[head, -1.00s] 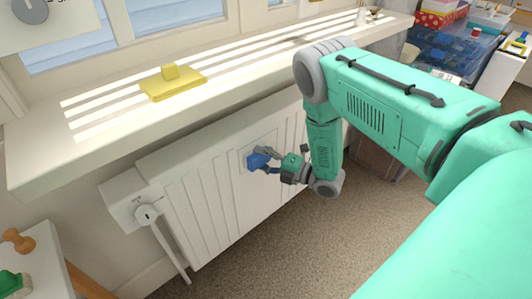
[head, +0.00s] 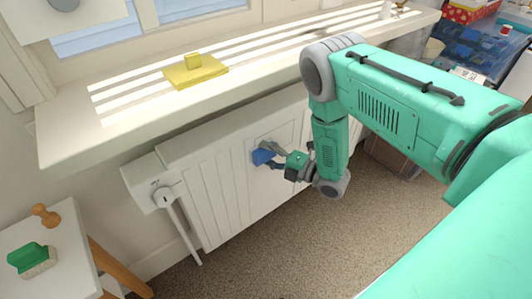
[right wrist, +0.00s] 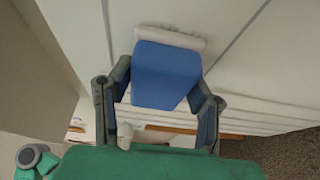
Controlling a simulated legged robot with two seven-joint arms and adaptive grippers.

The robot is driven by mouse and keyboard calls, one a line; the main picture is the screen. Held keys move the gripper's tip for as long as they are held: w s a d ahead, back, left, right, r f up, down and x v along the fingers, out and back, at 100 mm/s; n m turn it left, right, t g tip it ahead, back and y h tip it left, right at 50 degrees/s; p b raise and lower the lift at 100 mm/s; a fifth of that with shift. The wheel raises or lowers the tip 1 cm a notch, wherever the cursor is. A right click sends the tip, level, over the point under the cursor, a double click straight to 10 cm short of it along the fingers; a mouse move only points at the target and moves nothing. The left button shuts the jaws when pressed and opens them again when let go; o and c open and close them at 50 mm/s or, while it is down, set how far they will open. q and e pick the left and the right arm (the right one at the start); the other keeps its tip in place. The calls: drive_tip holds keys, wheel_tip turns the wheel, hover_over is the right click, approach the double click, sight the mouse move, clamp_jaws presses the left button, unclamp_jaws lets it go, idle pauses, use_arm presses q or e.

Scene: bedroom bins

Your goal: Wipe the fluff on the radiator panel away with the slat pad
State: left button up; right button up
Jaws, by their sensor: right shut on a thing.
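The slat pad is a blue block (head: 263,153) with a white pad face. My right gripper (head: 272,153) is shut on it in front of the ribbed white radiator panel (head: 205,185). In the right wrist view the blue block (right wrist: 165,75) sits between the two fingers (right wrist: 160,105), and its white pad (right wrist: 170,38) is at the panel surface, seemingly touching it. A faint grey fringe shows along the pad's far edge; I cannot tell if it is fluff. I make out no other fluff on the panel. My left gripper is not in view.
The windowsill (head: 110,125) overhangs the radiator and carries a yellow block with a knob (head: 195,70). A valve and pipe (head: 164,196) stand at the radiator's left end. A small table (head: 75,245) with a green brush (head: 33,259) is at lower left. Carpet is clear below.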

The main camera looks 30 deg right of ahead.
sight(285, 135)
drive_tip(key=shift+w+d+b, duration=0.15)
drive_tip(key=shift+d+b, duration=0.05)
drive_tip(key=shift+d, duration=1.75)
drive_tip(key=shift+w+d+b, duration=0.15)
drive_tip(key=shift+d+b, duration=0.1)
drive_tip(key=shift+d, duration=1.65)
drive_tip(key=shift+w+d+b, duration=0.15)
drive_tip(key=shift+d+b, duration=0.05)
drive_tip(key=shift+d, duration=1.75)
drive_tip(key=shift+w, duration=0.1)
drive_tip(key=shift+a, duration=0.1)
drive_tip(key=shift+a+p, duration=0.35)
drive_tip(key=shift+a, duration=0.2)
drive_tip(key=shift+a+r+p, duration=0.15)
drive_tip(key=shift+a+p, duration=0.75)
drive_tip(key=shift+a, duration=1.4)
drive_tip(key=shift+c, duration=0.5)
drive_tip(key=shift+s+a+p, duration=0.2)
drive_tip(key=shift+a+p, duration=0.25)
drive_tip(key=shift+a, duration=0.8)
drive_tip(key=shift+s+a+p, duration=0.2)
drive_tip(key=shift+a+p, duration=0.25)
drive_tip(key=shift+a, duration=0.8)
drive_tip(key=shift+s+a, duration=0.15)
drive_tip(key=shift+a, duration=0.5)
